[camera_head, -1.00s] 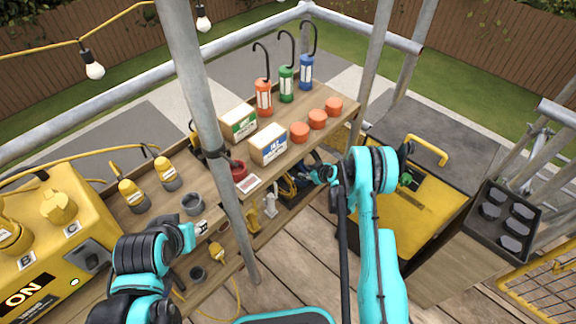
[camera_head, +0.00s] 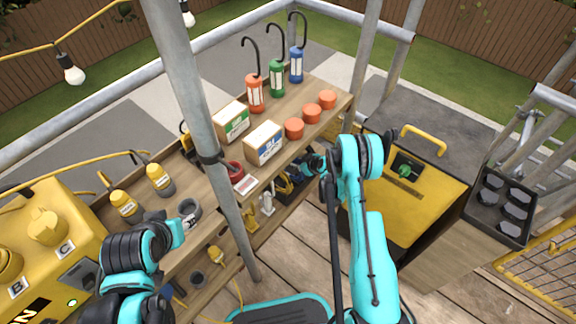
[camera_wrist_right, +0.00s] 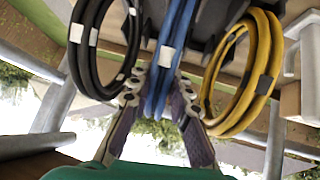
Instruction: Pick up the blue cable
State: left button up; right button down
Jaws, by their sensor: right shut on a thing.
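The blue cable (camera_wrist_right: 178,30) is a coil with a white tag, hanging between a black cable coil (camera_wrist_right: 82,40) and a yellow cable coil (camera_wrist_right: 262,70) in the right wrist view. My right gripper (camera_wrist_right: 158,95) has its fingers on either side of the blue coil, shut on it. In the head view my right gripper (camera_head: 315,165) reaches under the front edge of the upper shelf, where the coils are mostly hidden in shadow. My left gripper (camera_head: 178,232) is at the lower left by the shelf; its fingers are not clear.
The upper wooden shelf (camera_head: 225,178) holds lanterns, boxes and orange round pieces (camera_head: 312,113). A grey pole (camera_head: 235,225) stands between my arms. A yellow-topped cabinet (camera_head: 415,205) is right of my right arm. A yellow power unit (camera_head: 40,220) stands at the left.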

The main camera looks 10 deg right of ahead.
jog(key=shift+r+p, duration=0.3)
jog(key=shift+r, duration=0.15)
notch_tip(320, 180, up, 4)
jog(key=shift+f+p, duration=0.1)
jog(key=shift+p, duration=0.9)
jog(key=s+d+r+p, duration=0.3)
jog(key=s+d+r, duration=0.3)
jog(key=d, duration=0.3)
jog(key=shift+s+r, duration=0.15)
jog(key=shift+s, duration=0.55)
